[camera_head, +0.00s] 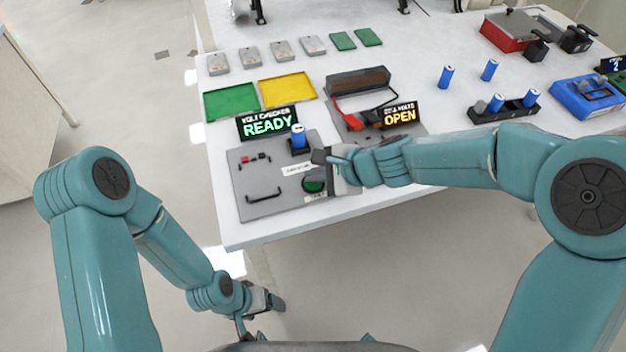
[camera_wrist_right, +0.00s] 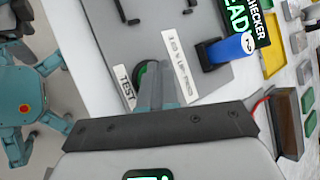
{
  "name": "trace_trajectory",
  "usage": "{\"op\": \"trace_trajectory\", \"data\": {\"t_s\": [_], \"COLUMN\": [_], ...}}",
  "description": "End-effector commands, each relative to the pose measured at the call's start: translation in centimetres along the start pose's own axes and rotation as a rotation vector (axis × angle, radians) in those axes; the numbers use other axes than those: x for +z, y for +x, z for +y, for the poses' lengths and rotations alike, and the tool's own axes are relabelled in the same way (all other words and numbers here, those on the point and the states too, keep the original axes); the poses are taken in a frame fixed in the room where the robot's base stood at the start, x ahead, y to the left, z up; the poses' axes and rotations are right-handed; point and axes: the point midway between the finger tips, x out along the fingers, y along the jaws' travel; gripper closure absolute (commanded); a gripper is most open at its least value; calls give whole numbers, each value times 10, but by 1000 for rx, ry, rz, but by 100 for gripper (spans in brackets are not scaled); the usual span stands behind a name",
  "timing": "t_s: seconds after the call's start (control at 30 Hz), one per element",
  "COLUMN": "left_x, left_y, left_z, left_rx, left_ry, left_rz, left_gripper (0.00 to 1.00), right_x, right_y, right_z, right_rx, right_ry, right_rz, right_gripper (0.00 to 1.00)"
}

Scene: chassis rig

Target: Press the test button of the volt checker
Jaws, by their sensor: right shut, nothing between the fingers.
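The volt checker (camera_head: 250,182) is a grey panel near the table's front edge, with a display (camera_head: 267,123) that reads READY. A blue cell (camera_head: 298,136) stands upright in its black holder. The round green test button (camera_head: 314,185) is at the panel's lower right; in the right wrist view the button (camera_wrist_right: 143,76) shows beside the TEST label (camera_wrist_right: 125,87), partly hidden by my fingers. My right gripper (camera_head: 322,158) is shut and empty, close to the button; I cannot tell whether it touches it. My left gripper (camera_head: 272,302) hangs low in front of the table, its fingers unclear.
Right of the checker stands another station with a display (camera_head: 400,115) reading OPEN. Green (camera_head: 231,101) and yellow (camera_head: 287,90) trays lie behind. Several blue cells and a black rack (camera_head: 480,114) are farther right.

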Motion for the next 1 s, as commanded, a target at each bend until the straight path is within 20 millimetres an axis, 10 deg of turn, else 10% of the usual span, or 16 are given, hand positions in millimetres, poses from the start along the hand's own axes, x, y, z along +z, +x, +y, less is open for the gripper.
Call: {"op": "trace_trajectory", "data": {"t_s": [1.0], "left_x": [0], "left_y": [-8], "left_z": [3], "left_rx": [0], "left_ry": [0], "left_rz": [0], "left_gripper": [20], "right_x": [6], "right_y": [-8], "right_z": [-5], "right_rx": [0], "right_ry": [-1], "right_rz": [0], "right_gripper": [100]}}
